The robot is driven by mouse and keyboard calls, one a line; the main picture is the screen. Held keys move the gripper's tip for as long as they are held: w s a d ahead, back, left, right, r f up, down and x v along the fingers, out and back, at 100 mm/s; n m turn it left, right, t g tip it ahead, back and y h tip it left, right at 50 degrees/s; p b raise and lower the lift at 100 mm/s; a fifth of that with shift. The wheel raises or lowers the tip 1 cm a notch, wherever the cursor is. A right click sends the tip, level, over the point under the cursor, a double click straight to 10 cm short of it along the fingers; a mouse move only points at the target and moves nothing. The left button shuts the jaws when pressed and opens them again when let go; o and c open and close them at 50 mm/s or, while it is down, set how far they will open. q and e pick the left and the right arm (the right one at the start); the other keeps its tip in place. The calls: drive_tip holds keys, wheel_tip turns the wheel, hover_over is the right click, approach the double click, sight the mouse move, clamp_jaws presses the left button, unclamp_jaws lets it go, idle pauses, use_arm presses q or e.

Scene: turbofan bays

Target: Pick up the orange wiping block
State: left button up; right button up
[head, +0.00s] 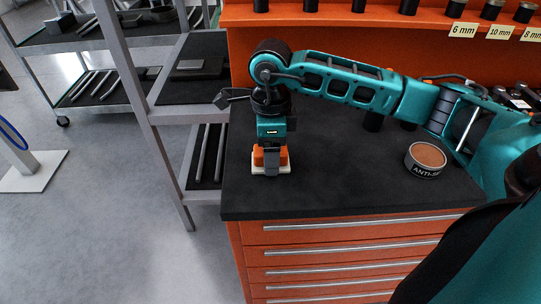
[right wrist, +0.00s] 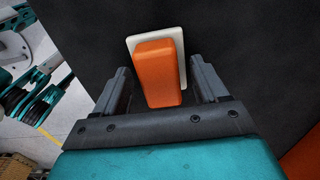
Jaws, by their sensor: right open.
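The orange wiping block (head: 258,157) has a pale white base and rests on the black top of the orange cabinet, near its left front. In the right wrist view the block (right wrist: 157,73) stands upright between the two fingers, with its pale pad (right wrist: 180,42) beneath. My right gripper (head: 271,165) points down over the block. In the right wrist view the right gripper (right wrist: 162,88) is open, one finger on each side, with a dark gap beside the block. My left gripper is not in the head view.
A round tin (head: 426,159) with a brown top stands at the right of the black worktop (head: 330,180). Dark sockets stand on the orange shelf (head: 300,14) behind. A grey metal rack (head: 135,85) stands close on the left. The worktop between block and tin is clear.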

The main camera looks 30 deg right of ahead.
drive_tip(key=shift+c, duration=0.3)
drive_tip(key=c, duration=1)
drive_tip(key=shift+r, duration=0.1)
wheel_tip(320, 180, up, 20)
drive_tip(key=shift+p, duration=0.3)
